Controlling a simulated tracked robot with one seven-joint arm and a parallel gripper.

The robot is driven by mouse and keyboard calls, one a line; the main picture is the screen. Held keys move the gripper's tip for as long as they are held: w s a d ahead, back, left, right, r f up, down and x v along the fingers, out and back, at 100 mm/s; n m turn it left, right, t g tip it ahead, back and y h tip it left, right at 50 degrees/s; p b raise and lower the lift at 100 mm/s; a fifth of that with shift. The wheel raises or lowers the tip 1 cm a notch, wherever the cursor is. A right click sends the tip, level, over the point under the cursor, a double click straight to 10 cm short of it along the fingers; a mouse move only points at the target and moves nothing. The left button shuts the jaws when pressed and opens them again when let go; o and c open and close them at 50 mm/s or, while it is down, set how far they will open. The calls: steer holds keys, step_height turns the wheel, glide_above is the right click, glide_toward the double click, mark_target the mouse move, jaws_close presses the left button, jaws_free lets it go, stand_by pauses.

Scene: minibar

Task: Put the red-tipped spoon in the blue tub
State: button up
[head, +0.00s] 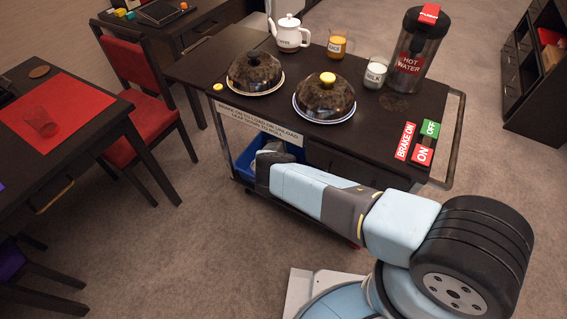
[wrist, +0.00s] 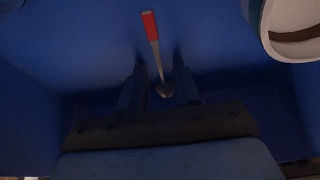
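The red-tipped spoon (wrist: 152,40) is in the wrist view, inside the blue tub (wrist: 75,45). Its red handle end points away from my gripper and its dark bowl lies near the fingers. My gripper (wrist: 160,88) is over the tub's inside, with its two dark fingers apart on either side of the spoon's bowl end. A gap shows around the spoon, and I see no finger closed on it. In the head view the blue tub (head: 243,168) shows on the cart's lower level, partly behind my arm. The fingers and spoon are hidden there.
A white cup (wrist: 291,28) with brown inside is at the wrist view's upper right. The cart top (head: 385,125) overhangs the tub and holds two domed plates, a teapot (head: 290,34), glasses and a hot water flask (head: 417,50). A red chair (head: 146,110) stands left.

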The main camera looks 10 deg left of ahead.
steer(key=shift+a+r, duration=0.15)
steer(key=shift+r, duration=0.55)
steer(key=d+v, duration=0.1)
steer(key=v, duration=0.9)
steer(key=shift+s+a+r, duration=0.2)
steer(key=shift+s+a, duration=0.05)
steer(key=shift+a, duration=0.2)
